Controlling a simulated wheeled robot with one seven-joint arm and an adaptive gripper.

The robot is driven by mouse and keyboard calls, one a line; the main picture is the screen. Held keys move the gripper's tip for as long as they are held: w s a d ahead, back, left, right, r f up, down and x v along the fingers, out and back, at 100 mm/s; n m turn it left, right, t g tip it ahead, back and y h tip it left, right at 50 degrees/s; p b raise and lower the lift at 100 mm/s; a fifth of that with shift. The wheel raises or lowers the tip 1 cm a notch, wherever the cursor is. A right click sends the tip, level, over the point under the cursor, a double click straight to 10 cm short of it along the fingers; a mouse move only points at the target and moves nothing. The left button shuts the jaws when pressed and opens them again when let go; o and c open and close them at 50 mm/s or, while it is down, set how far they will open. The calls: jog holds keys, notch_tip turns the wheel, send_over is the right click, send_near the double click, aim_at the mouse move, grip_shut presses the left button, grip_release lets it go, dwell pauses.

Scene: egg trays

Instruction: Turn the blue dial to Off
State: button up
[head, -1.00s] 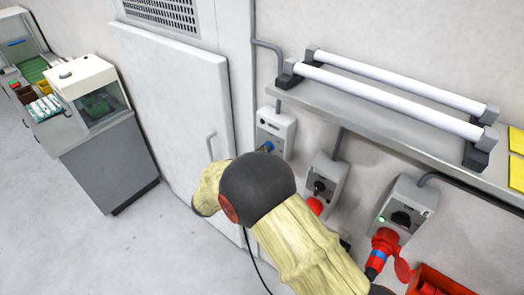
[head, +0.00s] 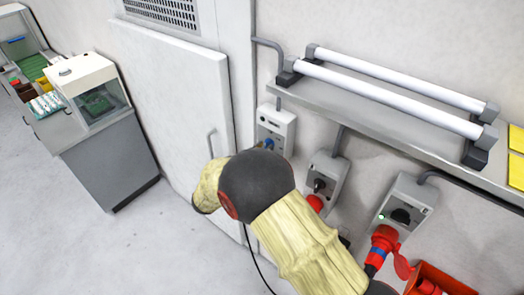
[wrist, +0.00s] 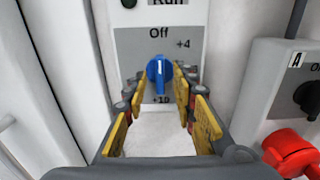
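The blue dial (wrist: 159,72) is on a grey panel (wrist: 128,45), with Off printed above it, +4 at upper right and +10 below. Its white mark looks upright, on the side toward Off. My gripper (wrist: 160,88) is open, with yellow-padded fingers pointing at the panel on either side of the dial's lower part. I see no clear contact with the dial. In the head view, the blue dial (head: 268,144) shows on the leftmost wall box (head: 277,127), just above my dark arm joint. My gripper is hidden there behind my arm.
Two more wall boxes (head: 327,174) (head: 406,205) with black knobs and red plugs stand to the right. A shelf (head: 355,125) with white tubes runs above. A white door (head: 180,95) with a handle is to the left. A red bin (head: 430,283) sits at lower right.

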jog(key=shift+a, duration=0.1)
jog(key=v, duration=1.1)
jog(key=shift+s+a, duration=0.25)
jog(key=shift+s, duration=0.1)
